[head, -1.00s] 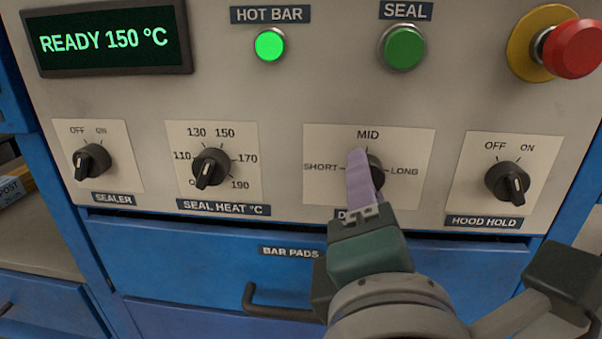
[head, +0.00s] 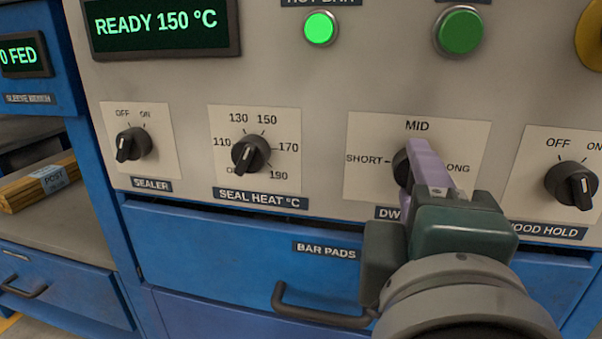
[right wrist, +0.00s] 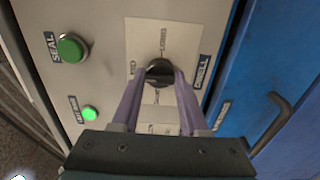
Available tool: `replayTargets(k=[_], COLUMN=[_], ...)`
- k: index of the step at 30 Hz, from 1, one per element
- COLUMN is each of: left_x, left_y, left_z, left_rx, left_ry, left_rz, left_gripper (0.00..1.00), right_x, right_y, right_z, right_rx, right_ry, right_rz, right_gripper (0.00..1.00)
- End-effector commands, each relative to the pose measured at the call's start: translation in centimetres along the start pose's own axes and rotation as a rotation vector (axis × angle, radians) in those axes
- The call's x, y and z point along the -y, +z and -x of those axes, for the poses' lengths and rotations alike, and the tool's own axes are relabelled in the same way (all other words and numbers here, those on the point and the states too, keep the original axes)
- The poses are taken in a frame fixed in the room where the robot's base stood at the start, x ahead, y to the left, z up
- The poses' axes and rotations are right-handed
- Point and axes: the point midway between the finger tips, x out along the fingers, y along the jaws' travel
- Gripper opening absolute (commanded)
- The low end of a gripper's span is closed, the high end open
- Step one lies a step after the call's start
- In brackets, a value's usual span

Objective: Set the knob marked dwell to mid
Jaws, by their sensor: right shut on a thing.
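The dwell knob (head: 401,167) is a black round knob on a pale plate (head: 364,185) marked SHORT, MID at the top and LONG. My right gripper (head: 420,160) has lilac fingers and a dark green body. It is shut on the dwell knob, and in the right wrist view the knob (right wrist: 159,72) sits between the two fingertips. The fingers cover much of the knob in the head view. I cannot tell where its pointer stands. The DWELL label is partly hidden by the gripper. My left gripper is not in view.
The seal heat knob (head: 250,155) and sealer knob (head: 133,144) are to the left, the hood hold knob (head: 572,184) to the right. A green seal button (head: 460,31) is above. The bar pads drawer (head: 200,252) with its handle (head: 315,305) is below.

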Motion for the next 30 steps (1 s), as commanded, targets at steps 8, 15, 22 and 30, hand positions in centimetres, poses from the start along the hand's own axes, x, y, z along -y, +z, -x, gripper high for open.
replayTargets(k=[8, 15, 22, 30], left_x=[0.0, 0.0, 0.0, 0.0], left_y=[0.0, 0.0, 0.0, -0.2], left_z=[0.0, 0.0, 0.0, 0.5], left_rx=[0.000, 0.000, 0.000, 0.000], left_ry=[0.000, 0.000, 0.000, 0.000], left_rz=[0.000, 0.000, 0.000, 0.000], left_gripper=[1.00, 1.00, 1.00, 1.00], right_x=[0.0, 0.0, 0.0, 0.0], right_y=[0.0, 0.0, 0.0, 0.0], right_z=[0.0, 0.0, 0.0, 2.7], right_rx=[0.000, 0.000, 0.000, -0.003], right_ry=[0.000, 0.000, 0.000, -0.004], right_rz=[0.000, 0.001, 0.001, 0.002], right_gripper=[0.00, 0.71, 0.74, 0.74])
